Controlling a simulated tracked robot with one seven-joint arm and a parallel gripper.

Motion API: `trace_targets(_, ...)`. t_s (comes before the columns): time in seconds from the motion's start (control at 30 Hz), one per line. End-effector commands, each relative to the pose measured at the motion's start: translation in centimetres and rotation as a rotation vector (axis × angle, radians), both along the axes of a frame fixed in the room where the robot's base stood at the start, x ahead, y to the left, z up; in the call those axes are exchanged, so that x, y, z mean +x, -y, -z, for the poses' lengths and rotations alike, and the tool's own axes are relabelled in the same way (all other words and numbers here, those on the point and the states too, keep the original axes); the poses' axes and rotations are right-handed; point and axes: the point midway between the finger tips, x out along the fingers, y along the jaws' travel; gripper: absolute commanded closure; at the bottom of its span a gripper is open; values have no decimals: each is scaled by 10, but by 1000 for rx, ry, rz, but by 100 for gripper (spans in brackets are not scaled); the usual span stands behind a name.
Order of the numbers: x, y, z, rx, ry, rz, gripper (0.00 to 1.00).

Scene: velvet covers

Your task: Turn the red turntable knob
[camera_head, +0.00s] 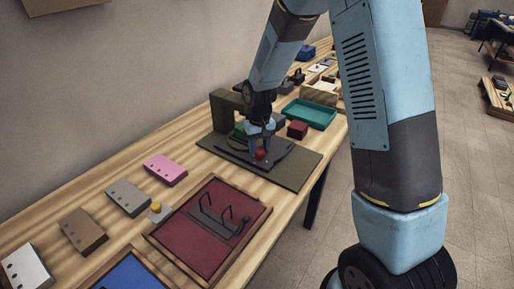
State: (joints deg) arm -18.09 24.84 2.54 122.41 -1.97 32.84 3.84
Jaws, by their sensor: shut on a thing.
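The red turntable knob (261,155) is a small red ball near the middle of the head camera view. It sits on the dark turntable (286,163), which rests on an olive-green base board (300,178). My gripper (260,150) points down at the knob from above, with its fingers on either side of it, and is shut on it. The far side of the knob and part of the turntable are hidden behind the fingers.
A red tray (187,236) with dark wire hoops lies nearer on the wooden bench (50,212). Pink (165,169), grey (127,197) and brown (83,232) blocks line the wall side. A teal tray (310,113) and a dark red box (297,129) stand beyond the board.

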Motion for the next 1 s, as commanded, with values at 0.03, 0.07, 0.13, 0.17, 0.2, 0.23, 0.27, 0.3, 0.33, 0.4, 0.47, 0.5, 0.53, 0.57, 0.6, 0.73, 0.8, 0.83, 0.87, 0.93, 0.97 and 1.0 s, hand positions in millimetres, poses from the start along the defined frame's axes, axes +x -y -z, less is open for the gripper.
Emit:
trace_targets(0.03,4,2,-2,1,9,5,87)
trace_targets(0.07,4,2,-2,1,9,5,87)
trace_targets(0.13,4,2,-2,1,9,4,87)
trace_targets(0.17,4,2,-2,1,9,4,87)
trace_targets(0.2,4,2,-2,1,9,4,87)
trace_targets(0.23,4,2,-2,1,9,4,87)
trace_targets(0.27,4,2,-2,1,9,4,87)
trace_targets(0.3,4,2,-2,1,9,4,55)
trace_targets(0.33,4,2,-2,1,9,4,52)
trace_targets(0.4,3,2,-2,1,8,3,46)
trace_targets(0.47,3,1,-1,0,6,2,40)
trace_targets(0.5,2,1,-1,1,5,1,36)
trace_targets(0.53,2,1,-1,1,5,1,33)
trace_targets(0.57,2,1,-1,1,5,1,31)
trace_targets(0.6,2,0,-1,0,4,0,31)
trace_targets(0.73,1,0,-1,0,3,0,31)
trace_targets(0.8,1,0,-1,1,3,-1,31)
trace_targets(0.83,1,0,-2,1,3,-1,31)
trace_targets(0.87,1,0,-3,1,3,-1,31)
trace_targets(0.93,1,0,-9,2,5,-1,31)
trace_targets(0.97,1,0,-12,2,5,-1,31)
trace_targets(1.0,1,0,-17,2,5,-1,31)
